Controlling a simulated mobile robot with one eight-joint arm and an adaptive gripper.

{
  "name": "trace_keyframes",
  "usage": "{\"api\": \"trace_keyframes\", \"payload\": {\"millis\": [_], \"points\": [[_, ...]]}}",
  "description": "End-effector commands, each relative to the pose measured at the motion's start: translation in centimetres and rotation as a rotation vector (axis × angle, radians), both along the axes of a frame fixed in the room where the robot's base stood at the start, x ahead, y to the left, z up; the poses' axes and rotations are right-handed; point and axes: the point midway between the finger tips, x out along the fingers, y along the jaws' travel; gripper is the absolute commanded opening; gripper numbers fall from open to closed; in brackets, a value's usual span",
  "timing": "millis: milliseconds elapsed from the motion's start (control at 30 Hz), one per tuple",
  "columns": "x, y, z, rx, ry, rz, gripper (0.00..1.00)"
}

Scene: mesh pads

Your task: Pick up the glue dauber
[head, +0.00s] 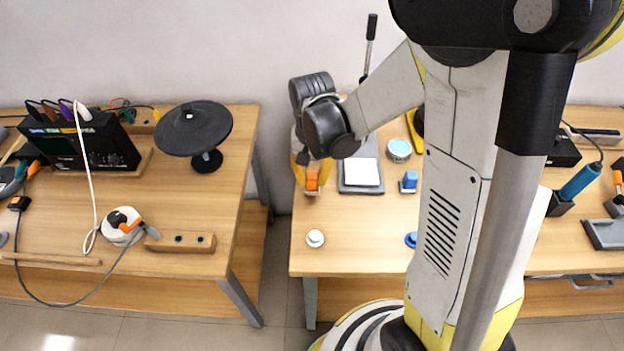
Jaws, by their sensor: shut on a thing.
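My gripper (312,166) is at the left end of the right-hand table, pointing down over its back left part. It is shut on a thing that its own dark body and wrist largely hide. A small orange block on a pale base (312,182) shows directly below the fingers. Amber-yellow patches show on both sides of the fingers. I cannot tell for sure which of these parts is the glue dauber, or whether the held thing is clear of the table.
A grey pad with a white square (361,172) lies right of my gripper. A blue block on a pale base (409,182) and a round tin (399,150) stand farther right. A white knobbed piece (315,238) stands in front. A gap separates the left table (190,200).

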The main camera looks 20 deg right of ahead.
Motion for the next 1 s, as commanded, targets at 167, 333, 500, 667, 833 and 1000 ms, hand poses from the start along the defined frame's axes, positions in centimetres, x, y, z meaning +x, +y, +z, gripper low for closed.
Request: {"api": "trace_keyframes", "payload": {"millis": [167,333,500,667,833,1000], "points": [[-0.4,-1.0,3.4,0.000,0.000,-0.005,0.00],[-2.0,-4.4,5.6,0.000,0.000,-0.006,0.00],[-3.3,-7.3,7.4,0.000,0.000,-0.006,0.00],[-4.2,-9.2,8.6,0.000,0.000,-0.003,0.00],[-4.8,-10.3,9.3,0.000,0.000,-0.002,0.00],[-4.9,-10.6,9.4,0.000,0.000,0.000,0.00]]}}
